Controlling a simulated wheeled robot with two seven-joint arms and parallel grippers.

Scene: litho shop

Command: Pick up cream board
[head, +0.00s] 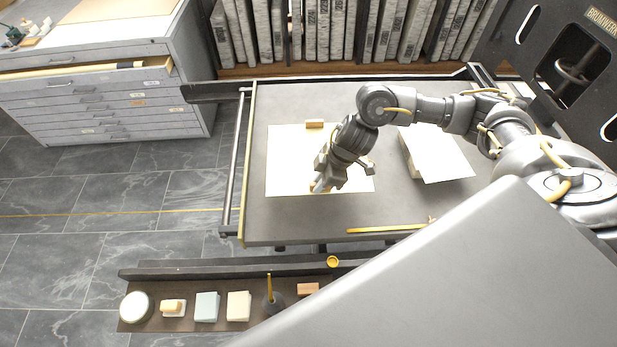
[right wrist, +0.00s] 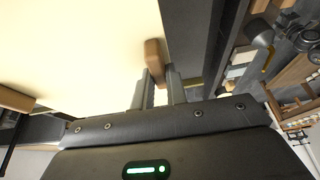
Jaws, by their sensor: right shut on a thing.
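The cream board (head: 288,165) is a large pale flat sheet on the grey bed at the middle of the head view. A small wooden block (head: 315,124) sits at its far edge, and another wooden block (right wrist: 153,54) is at its near edge in the right wrist view. My right gripper (head: 317,185) reaches over the board from the right. In the right wrist view its fingers (right wrist: 158,88) are shut on the near-edge block. I cannot tell whether the board is raised off the bed. My arm hides part of the board. My left gripper is not in view.
A white stack of sheets (head: 440,155) lies right of the board on the bed (head: 300,222). A yellow stick (head: 385,229) lies near the front edge. A low shelf (head: 180,325) in front holds several small items. Grey drawers (head: 105,105) stand at left.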

